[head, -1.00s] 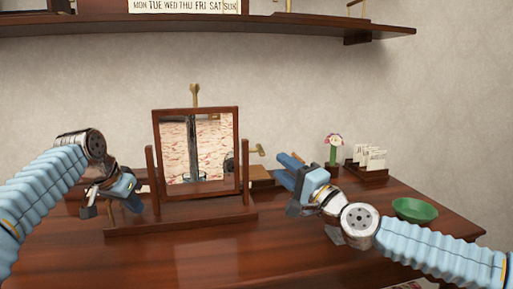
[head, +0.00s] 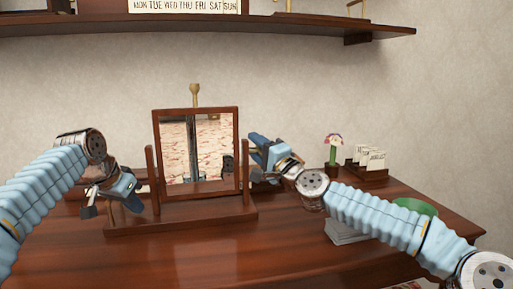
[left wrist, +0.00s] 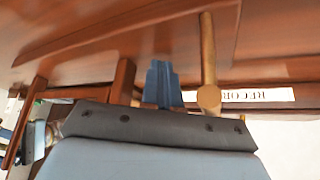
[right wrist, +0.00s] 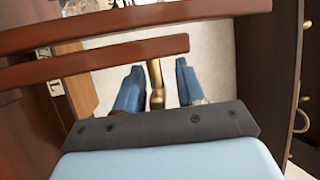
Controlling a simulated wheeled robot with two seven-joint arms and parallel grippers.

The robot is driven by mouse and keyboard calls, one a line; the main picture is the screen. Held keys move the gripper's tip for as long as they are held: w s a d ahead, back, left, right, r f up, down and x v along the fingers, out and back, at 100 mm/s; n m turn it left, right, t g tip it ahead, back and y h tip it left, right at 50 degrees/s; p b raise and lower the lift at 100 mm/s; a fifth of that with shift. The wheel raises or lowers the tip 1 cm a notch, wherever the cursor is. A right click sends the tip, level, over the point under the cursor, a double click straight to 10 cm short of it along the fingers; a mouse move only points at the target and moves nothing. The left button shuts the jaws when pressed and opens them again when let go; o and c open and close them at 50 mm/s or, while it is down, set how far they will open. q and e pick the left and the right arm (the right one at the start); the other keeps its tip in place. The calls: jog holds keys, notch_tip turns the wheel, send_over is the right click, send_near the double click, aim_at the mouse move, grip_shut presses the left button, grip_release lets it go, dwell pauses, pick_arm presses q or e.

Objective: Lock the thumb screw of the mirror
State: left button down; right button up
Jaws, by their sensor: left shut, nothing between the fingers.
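The mirror (head: 218,140) stands upright in its dark wooden frame between two posts on a wooden base (head: 180,222). My right gripper (head: 256,157) is at the right side of the mirror, open. In the right wrist view its blue fingers (right wrist: 158,87) are on either side of a brass thumb screw (right wrist: 157,85), apart from it. In the head view the gripper hides this screw. My left gripper (head: 130,195) is shut and empty beside the left post. In the left wrist view its fingers (left wrist: 162,82) are together, left of a brass-coloured rod (left wrist: 208,65).
A brass-coloured piece (head: 195,95) rises behind the mirror's top. A flower pot (head: 332,150), a card holder (head: 368,163) and a green bowl (head: 415,206) stand to the right. A shelf (head: 300,24) hangs above. The front of the desk (head: 180,262) is clear.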

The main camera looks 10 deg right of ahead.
pick_arm(q)
jog(key=shift+f, duration=0.25)
pick_arm(e)
grip_shut()
jog(key=shift+a+f+g+h, duration=0.1)
jog(key=shift+a+g+h, duration=0.15)
jog(key=shift+g, duration=0.25)
jog(key=shift+a+f+m+g+h, duration=0.15)
jog(key=shift+f+m+g+h, duration=0.1)
jog(key=shift+f+m+g, duration=0.2)
pick_arm(q)
jog(key=shift+r, duration=0.1)
pick_arm(e)
jog(key=shift+g, duration=0.25)
jog(key=shift+d+r+m, duration=0.15)
jog(key=shift+d+m, duration=0.1)
